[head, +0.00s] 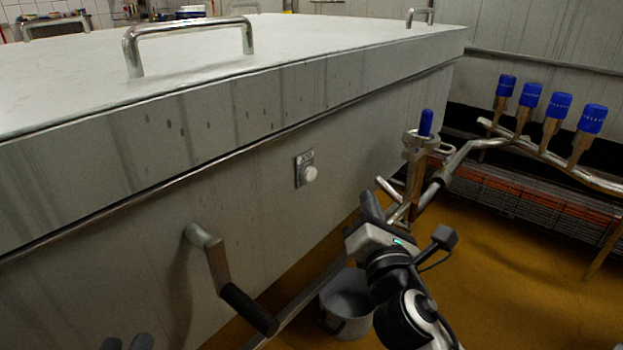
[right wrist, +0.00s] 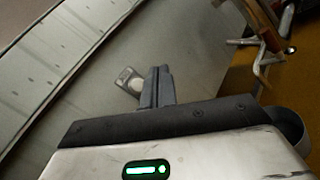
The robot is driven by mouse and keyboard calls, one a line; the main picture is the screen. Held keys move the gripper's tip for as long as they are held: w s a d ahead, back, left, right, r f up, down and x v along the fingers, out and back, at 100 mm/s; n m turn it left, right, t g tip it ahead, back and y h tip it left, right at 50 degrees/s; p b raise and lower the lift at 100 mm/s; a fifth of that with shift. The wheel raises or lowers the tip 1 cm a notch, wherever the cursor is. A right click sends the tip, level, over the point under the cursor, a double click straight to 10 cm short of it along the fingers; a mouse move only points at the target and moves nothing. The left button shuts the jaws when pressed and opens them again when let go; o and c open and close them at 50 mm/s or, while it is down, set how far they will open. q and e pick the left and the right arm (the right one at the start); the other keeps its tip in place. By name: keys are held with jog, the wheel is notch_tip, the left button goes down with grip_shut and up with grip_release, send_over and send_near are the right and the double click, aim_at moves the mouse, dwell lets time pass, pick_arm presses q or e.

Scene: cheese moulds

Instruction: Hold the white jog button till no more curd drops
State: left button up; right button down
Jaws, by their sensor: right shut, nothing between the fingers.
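The white jog button (head: 309,173) is a round knob on a small square plate on the steel vat's side wall. It also shows in the right wrist view (right wrist: 124,83), just left of my fingertips. My right gripper (head: 369,203) is shut and empty, with its fingers together. In the head view it is below and to the right of the button; whether it touches the wall is unclear, but it is apart from the button. The tips of my left gripper (head: 126,341) show at the bottom edge, slightly apart. No falling curd is visible.
The steel vat (head: 230,110) fills the left and middle. A crank handle (head: 230,280) juts from its wall. A grey bucket (head: 347,300) stands on the yellow floor. A pipe rack with blue-topped valves (head: 545,130) is at right, and another blue-topped valve (head: 425,125) is behind my right gripper.

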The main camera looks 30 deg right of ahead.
aim_at(310, 174)
pick_arm(q)
jog(key=shift+w+r+m+t+b, duration=0.3)
jog(key=shift+r+t, duration=0.1)
jog(key=shift+r, duration=0.1)
pick_arm(e)
jog(key=w+a, duration=0.3)
jog(key=w, duration=0.5)
jog(key=shift+a, duration=0.2)
pick_arm(q)
jog(key=shift+a, duration=0.1)
pick_arm(e)
jog(key=shift+w, duration=0.1)
dwell(1.1)
jog(key=shift+w, duration=0.15)
pick_arm(q)
jog(key=shift+r, duration=0.1)
pick_arm(e)
jog(key=shift+w+a, duration=0.15)
jog(key=shift+w, duration=0.1)
pick_arm(q)
jog(key=shift+r, duration=0.1)
pick_arm(e)
jog(key=shift+w+a, duration=0.2)
jog(key=shift+w, duration=0.25)
dwell(4.1)
